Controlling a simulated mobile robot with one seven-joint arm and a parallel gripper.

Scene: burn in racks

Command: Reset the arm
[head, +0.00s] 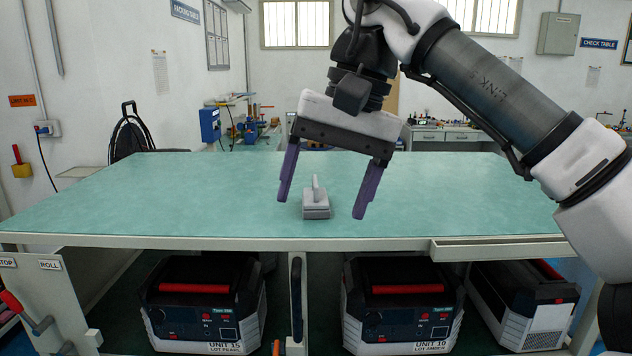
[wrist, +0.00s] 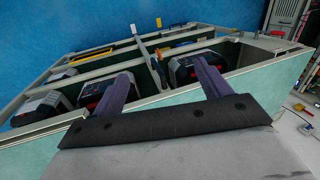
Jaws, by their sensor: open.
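My gripper (head: 323,190) hangs from my arm above the green table top, near its front middle. Its two purple fingers are spread wide with nothing between them. In the wrist view my gripper (wrist: 158,88) also shows open and empty, with the table's front edge and the rack bays beyond the fingers. My arm reaches in from the right of the head view. A small grey block with an upright handle (head: 316,208) stands on the table, seen between the fingers; I cannot tell the exact gap.
The green table (head: 450,195) is otherwise clear. Below it, bays hold the unit 15 box (head: 205,310), the unit 10 box (head: 405,310) and another box (head: 525,305) at right. A drawer front (head: 505,248) sits under the right edge. A packing bench stands behind.

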